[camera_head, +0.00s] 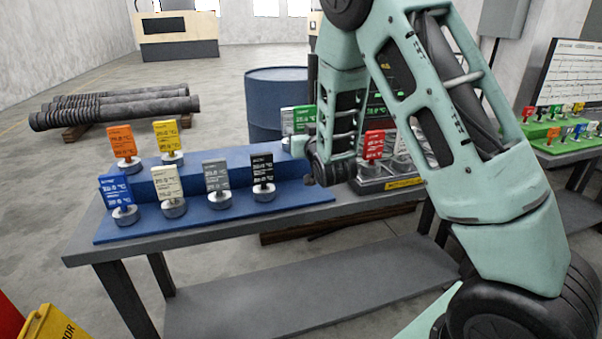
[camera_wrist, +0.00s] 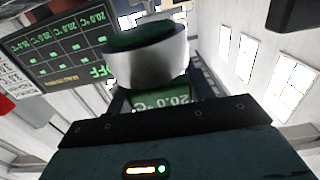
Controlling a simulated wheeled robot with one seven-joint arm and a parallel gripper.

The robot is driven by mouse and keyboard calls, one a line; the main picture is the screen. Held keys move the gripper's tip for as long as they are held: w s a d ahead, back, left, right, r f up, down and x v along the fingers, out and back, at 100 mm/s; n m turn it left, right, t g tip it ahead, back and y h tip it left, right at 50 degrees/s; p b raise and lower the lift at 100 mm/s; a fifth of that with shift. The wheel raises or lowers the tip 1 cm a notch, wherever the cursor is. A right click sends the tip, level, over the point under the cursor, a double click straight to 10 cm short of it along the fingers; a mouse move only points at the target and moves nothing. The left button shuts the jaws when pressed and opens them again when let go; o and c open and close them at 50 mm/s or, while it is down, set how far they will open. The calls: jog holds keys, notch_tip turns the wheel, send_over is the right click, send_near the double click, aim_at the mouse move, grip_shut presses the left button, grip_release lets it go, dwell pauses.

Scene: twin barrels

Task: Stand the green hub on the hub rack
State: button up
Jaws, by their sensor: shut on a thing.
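The green hub is in my gripper (camera_wrist: 165,92). In the wrist view its pale round base (camera_wrist: 148,62) with a green face shows beyond the jaws, and its green tag (camera_wrist: 172,99) lies between them. In the head view a green tag (camera_head: 299,117) shows beside my wrist, at the blue stand's right end; the fingertips are largely hidden there. A blue two-step stand (camera_head: 225,178) holds orange, yellow, blue, cream, grey and black hubs upright. A dark tray (camera_head: 390,186) with a yellow label holds a red hub (camera_head: 373,146) and others partly hidden by my arm. I cannot tell which is the hub rack.
Both stand on a grey table (camera_head: 325,211). A blue barrel (camera_head: 275,95) stands behind it. A green board (camera_head: 560,137) with small coloured tags is on another table at right. A yellow sign (camera_head: 52,325) is at lower left. Pipes (camera_head: 115,107) lie on the floor behind.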

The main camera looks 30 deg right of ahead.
notch_tip(320, 180, down, 8)
jog(key=shift+f, duration=0.1)
dwell(0.4)
jog(key=shift+f+b, duration=0.6)
jog(key=shift+s, duration=0.1)
jog(key=o, duration=1.6)
jog(key=shift+f, duration=0.2)
jog(key=shift+r, duration=0.1)
